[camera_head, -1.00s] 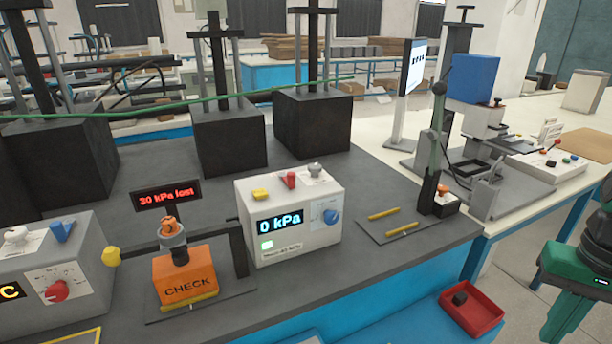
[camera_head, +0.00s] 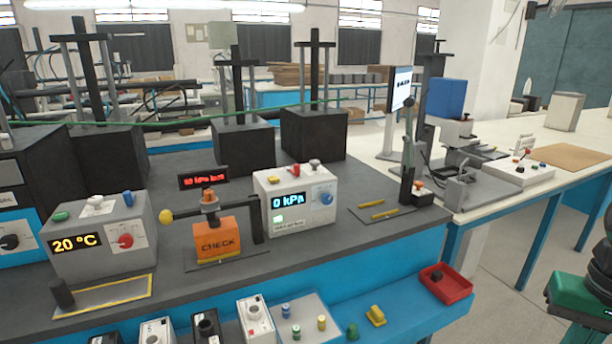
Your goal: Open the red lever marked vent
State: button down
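A pale box with a "0 kPa" display (camera_head: 291,204) stands on the dark bench. On its top are a small red lever (camera_head: 295,171), a yellow one (camera_head: 272,179) on its left and a grey one (camera_head: 315,164) on its right. The red lever looks roughly upright; its marking is too small to read. No gripper fingers show in this view, and nothing touches the lever.
An orange CHECK block (camera_head: 217,242) with a yellow knob arm stands left of the box. A "20 °C" box (camera_head: 100,240) is farther left. A yellow-barred plate (camera_head: 370,217) lies right. A red tray (camera_head: 457,289) sits lower right.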

aim_at(296, 170)
jog(key=u, duration=0.45)
jog(key=i, duration=0.95)
jog(key=z, duration=0.05)
